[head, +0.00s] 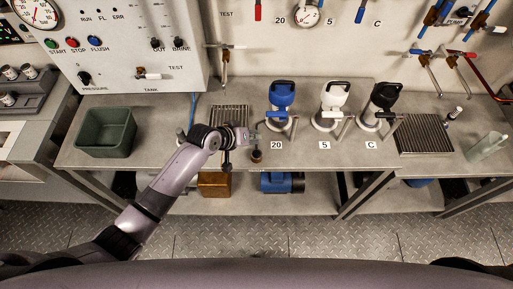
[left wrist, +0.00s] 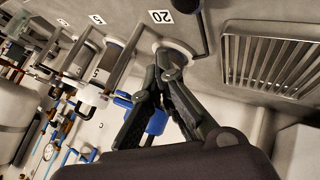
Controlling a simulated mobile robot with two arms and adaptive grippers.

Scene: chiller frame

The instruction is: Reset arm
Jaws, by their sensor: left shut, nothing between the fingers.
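My left arm reaches in from the lower left in the head view. Its gripper (head: 252,136) is over the bench, just left of the blue-topped filter housing (head: 282,95) labelled 20. In the left wrist view the two fingers (left wrist: 167,66) meet at their tips, with nothing held between them. Behind them show part of the blue housing (left wrist: 155,122) and the 20 label (left wrist: 160,17). My right gripper is not in view.
White-topped (head: 333,97) and black-topped (head: 379,101) housings stand to the right. A drain grate (head: 229,115) lies behind my gripper; another grate (head: 425,135) is farther right. A green bin (head: 106,132) stands left, a clear beaker (head: 487,146) right.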

